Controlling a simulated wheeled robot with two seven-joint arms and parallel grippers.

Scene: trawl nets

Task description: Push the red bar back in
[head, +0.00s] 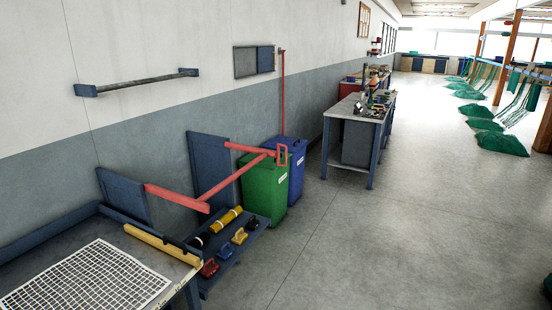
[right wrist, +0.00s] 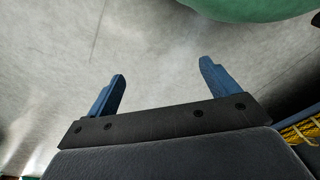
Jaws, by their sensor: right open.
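A red bar (head: 236,174) runs level between the free ends of two red arms, in the left-middle of the head view. The near arm (head: 178,197) comes from a blue upright panel (head: 122,195), and the far arm (head: 250,149) from a second blue panel (head: 209,165). The bar stands out from the wall, with a red loop (head: 283,156) at its far end. My right gripper (right wrist: 162,69) shows only in the right wrist view, open and empty, with bare floor beyond its blue fingers. It touches nothing visible. My left gripper is in neither view.
A green bin (head: 266,186) and a blue bin (head: 296,168) stand by the bar's far end. A low shelf (head: 250,235) with coloured items lies below the bar. A table with a grid sheet (head: 85,277) is at near left. The floor (head: 400,240) to the right is clear.

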